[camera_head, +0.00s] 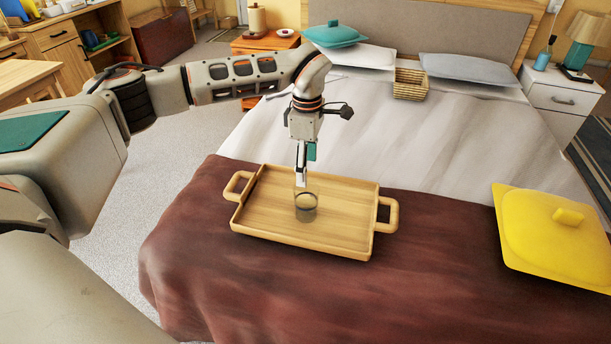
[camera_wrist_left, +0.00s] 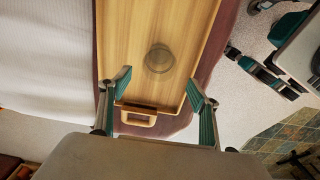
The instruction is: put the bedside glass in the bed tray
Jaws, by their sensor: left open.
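The clear bedside glass (camera_head: 306,209) stands upright in the wooden bed tray (camera_head: 345,225), around the middle of its floor. In the left wrist view the glass (camera_wrist_left: 159,58) shows as a round see-through shape on the boards of the tray (camera_wrist_left: 125,40). My left gripper (camera_head: 301,180) points down at the glass, its tip overlapping the glass's upper part in the head view. In the wrist view my left gripper (camera_wrist_left: 158,78) has its fingers wide apart with nothing between them, and the glass lies beyond the tips. My right gripper is not in view.
The tray lies on a dark red blanket (camera_head: 200,250) on the bed. The blanket in front of the tray is clear.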

